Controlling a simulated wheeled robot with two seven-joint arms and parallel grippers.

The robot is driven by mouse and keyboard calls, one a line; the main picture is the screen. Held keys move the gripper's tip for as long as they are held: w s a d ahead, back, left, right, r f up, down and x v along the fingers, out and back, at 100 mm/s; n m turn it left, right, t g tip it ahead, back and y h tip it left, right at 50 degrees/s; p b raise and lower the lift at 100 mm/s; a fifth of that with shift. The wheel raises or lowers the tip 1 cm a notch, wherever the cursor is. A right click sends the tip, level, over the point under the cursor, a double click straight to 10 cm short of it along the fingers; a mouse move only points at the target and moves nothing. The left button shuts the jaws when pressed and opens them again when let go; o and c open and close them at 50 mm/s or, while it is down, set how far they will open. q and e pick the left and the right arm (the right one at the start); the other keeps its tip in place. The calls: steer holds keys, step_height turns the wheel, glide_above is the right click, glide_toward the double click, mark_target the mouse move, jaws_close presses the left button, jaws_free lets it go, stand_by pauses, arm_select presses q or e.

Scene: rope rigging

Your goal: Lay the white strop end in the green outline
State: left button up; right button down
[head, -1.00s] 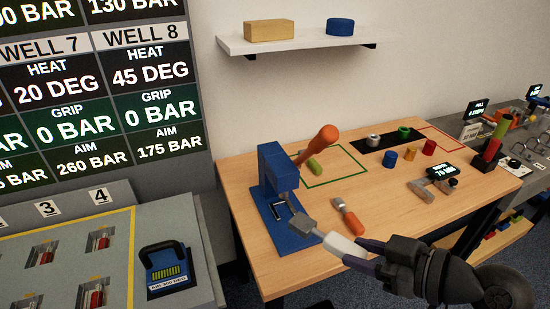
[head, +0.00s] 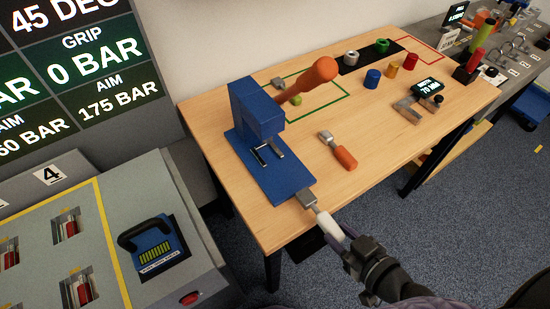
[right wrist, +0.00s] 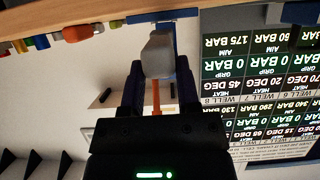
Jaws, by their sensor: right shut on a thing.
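The white strop end (head: 329,226), with a thin neck and a grey block at its tip, is held in my right gripper (head: 349,246), which is shut on it. Its grey block overlaps the front corner of the blue press base in the head view; I cannot tell whether they touch. In the right wrist view the pale piece (right wrist: 157,55) sits between the fingers. The green outline (head: 349,95) lies on the table behind the press. A green-handled piece (head: 296,100) with a grey block lies at its left, partly hidden by the orange lever. My left gripper is not in view.
The blue press (head: 257,115) with an orange lever (head: 318,72) stands between my right gripper and the outline. An orange-handled piece (head: 345,157) lies right of it. Coloured cylinders (head: 372,79) stand farther right. The right part of the outline is bare.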

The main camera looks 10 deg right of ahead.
mark_target(302, 189)
steer(key=w+a, duration=0.1)
steer(key=w, duration=0.2)
steer(key=w+a, duration=0.1)
steer(key=w, duration=0.3)
steer(key=w+a+p, duration=0.1)
steer(key=w+a, duration=0.1)
steer(key=w, duration=0.2)
steer(key=shift+r, duration=0.1)
steer(key=w, duration=0.2)
steer(key=w+a, duration=0.1)
steer(key=shift+w+a, duration=0.15)
steer(key=shift+w, duration=0.2)
steer(key=shift+w+a+f+b, duration=0.15)
steer(key=shift+w+f+b, duration=0.2)
steer(key=shift+f, duration=0.3)
steer(key=shift+c, duration=1.6)
jaws_free()
